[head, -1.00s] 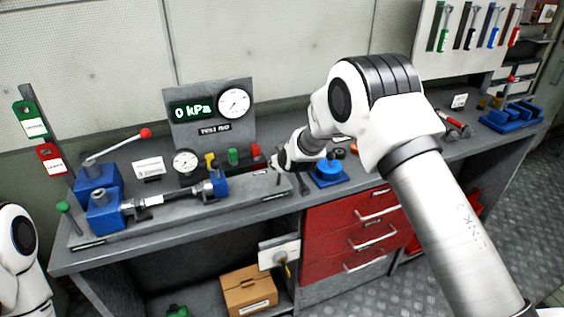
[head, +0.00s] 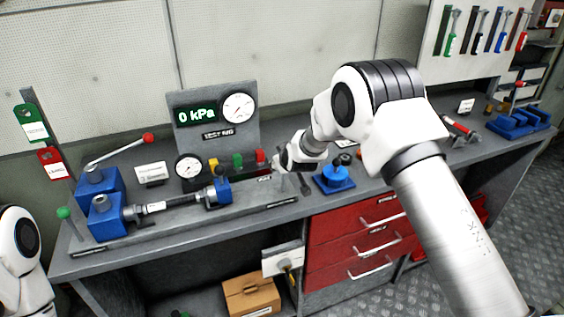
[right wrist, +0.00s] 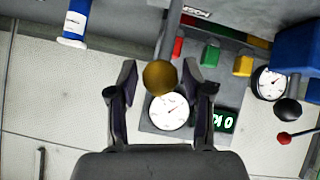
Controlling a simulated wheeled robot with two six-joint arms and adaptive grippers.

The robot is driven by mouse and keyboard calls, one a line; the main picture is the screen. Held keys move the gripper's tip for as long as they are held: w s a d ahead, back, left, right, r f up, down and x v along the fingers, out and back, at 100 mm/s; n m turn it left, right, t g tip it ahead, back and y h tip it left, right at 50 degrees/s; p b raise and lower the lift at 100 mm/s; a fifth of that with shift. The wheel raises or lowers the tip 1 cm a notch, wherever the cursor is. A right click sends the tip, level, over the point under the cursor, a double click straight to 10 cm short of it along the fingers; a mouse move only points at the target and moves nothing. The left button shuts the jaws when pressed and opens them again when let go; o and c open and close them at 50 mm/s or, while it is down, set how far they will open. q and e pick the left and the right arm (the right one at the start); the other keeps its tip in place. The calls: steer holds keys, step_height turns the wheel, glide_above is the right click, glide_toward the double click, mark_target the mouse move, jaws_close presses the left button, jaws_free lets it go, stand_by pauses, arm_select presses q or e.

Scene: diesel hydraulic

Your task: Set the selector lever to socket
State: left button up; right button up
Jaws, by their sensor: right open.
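My right gripper (right wrist: 163,85) is open, with one finger on each side of a brass ball knob (right wrist: 160,77). The knob tops a grey rod (right wrist: 172,32), which looks like the selector lever; contact with the fingers cannot be told. In the head view my right gripper (head: 282,165) is small, over the bench right of the red block (head: 260,156). The knob is not clear there; a dark lever-like part (head: 304,184) shows beside the gripper. Of my left arm only a link shows at the left edge; its gripper is out of view.
The test rig panel (head: 215,125) with a 0 kPa display stands behind. A blue pump with a red-tipped handle (head: 149,138) is at the left. Green and yellow blocks stand left of the red one.

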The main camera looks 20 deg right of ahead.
steer(key=shift+w+f, duration=0.1)
steer(key=v, duration=1.2)
